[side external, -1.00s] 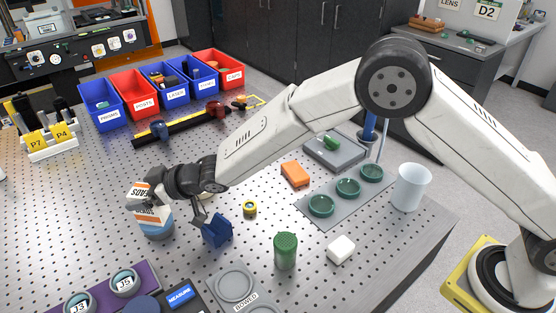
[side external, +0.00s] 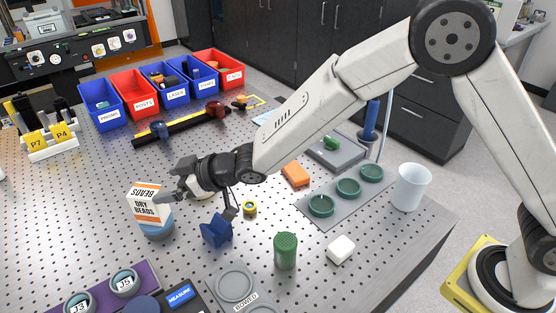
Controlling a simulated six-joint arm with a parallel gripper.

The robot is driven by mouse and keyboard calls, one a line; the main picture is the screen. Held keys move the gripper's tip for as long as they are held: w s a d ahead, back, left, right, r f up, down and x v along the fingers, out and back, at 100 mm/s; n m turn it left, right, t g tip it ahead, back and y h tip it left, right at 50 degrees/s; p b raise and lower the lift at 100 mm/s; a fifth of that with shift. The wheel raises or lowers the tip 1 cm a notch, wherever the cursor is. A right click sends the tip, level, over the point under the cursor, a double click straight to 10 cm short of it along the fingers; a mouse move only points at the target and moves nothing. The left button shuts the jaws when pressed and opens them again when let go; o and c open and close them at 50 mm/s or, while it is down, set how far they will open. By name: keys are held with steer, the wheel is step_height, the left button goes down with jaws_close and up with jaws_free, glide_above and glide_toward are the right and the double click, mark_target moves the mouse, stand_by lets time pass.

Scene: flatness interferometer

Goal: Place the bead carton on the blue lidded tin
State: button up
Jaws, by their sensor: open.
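The bead carton (side external: 149,205), white with orange bands and "DRY BEADS" lettering, stands on the blue lidded tin (side external: 156,232) at the left of the table. The carton covers most of the tin's top; only the tin's lower blue side shows. My gripper (side external: 172,194) is open and empty, just right of the carton, with its fingers pointing left toward it. A small gap seems to lie between the fingertips and the carton.
A dark blue block-like holder (side external: 217,232) stands below my wrist, with a yellow tape roll (side external: 250,208) beside it. A green shaker (side external: 286,250) and white cube (side external: 341,249) stand nearer the front. Red and blue bins (side external: 133,101) line the back. Perforated table left of the carton is clear.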

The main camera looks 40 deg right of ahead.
steer(key=shift+v, duration=2.3)
steer(key=shift+d, duration=0.1)
steer(key=s+d+f+m+h, duration=0.1)
steer(key=d+m+h, duration=0.3)
steer(key=d, duration=0.9)
steer(key=s+d+f+m+g+h, duration=0.2)
steer(key=s+d+g, duration=0.1)
steer(key=s+d, duration=0.6)
steer(key=s+d+f+m+g+h, duration=0.2)
steer(key=s+d+m+g+h, duration=0.1)
steer(key=s+d, duration=0.6)
steer(key=shift+s+g, duration=0.4)
steer(key=shift+s, duration=0.35)
